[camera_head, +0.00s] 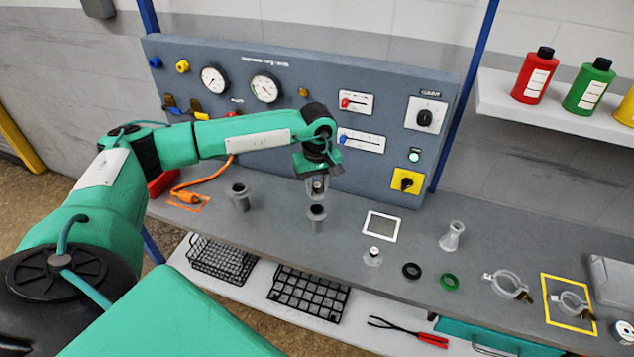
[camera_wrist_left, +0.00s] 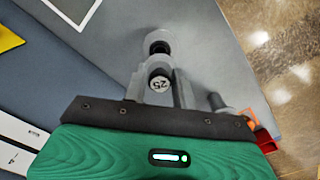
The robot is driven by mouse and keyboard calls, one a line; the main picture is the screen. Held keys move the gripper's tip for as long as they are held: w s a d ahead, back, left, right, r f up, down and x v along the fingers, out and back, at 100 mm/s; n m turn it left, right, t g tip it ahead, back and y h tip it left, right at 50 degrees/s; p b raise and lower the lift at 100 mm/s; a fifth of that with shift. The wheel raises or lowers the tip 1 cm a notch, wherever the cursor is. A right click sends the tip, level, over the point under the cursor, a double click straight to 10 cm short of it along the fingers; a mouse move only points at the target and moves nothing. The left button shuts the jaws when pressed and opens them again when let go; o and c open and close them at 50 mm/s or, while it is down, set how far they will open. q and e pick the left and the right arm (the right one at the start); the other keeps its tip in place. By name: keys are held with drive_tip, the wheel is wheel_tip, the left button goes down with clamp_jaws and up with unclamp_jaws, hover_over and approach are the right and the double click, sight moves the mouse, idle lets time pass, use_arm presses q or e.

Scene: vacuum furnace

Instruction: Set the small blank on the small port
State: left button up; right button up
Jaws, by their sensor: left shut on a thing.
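The small blank (camera_wrist_left: 160,83) is a grey disc marked 25, held between the fingers of my left gripper (camera_head: 317,187). In the wrist view the fingers close on it from both sides. The small port (camera_head: 317,218) is a short grey upright tube with a dark opening, standing on the bench directly below the gripper in the head view. A gap shows between blank and port. In the left wrist view the port (camera_wrist_left: 157,40) shows just beyond the blank, its dark mouth uncovered. My right gripper is not in view.
A wider port (camera_head: 240,197) stands left of the small one. The gauge panel (camera_head: 300,130) rises close behind. To the right lie a white-framed square (camera_head: 381,227), another blank (camera_head: 373,255), black (camera_head: 411,270) and green (camera_head: 449,282) rings, a flask-like piece (camera_head: 452,236) and clamps (camera_head: 508,285).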

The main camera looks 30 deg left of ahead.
sight(317, 206)
use_arm(q)
drive_tip(key=shift+f, duration=0.9)
drive_tip(key=shift+f+b, duration=0.5)
drive_tip(key=shift+f, duration=0.55)
drive_tip(key=shift+f+b, duration=0.55)
drive_tip(key=shift+b, duration=0.05)
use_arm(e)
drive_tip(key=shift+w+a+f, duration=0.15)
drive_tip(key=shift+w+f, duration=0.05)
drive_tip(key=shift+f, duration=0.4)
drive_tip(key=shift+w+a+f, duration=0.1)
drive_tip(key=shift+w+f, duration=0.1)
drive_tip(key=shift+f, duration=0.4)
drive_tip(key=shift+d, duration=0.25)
use_arm(q)
drive_tip(key=o, duration=1.1)
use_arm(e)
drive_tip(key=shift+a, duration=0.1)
use_arm(q)
drive_tip(key=shift+r, duration=0.1)
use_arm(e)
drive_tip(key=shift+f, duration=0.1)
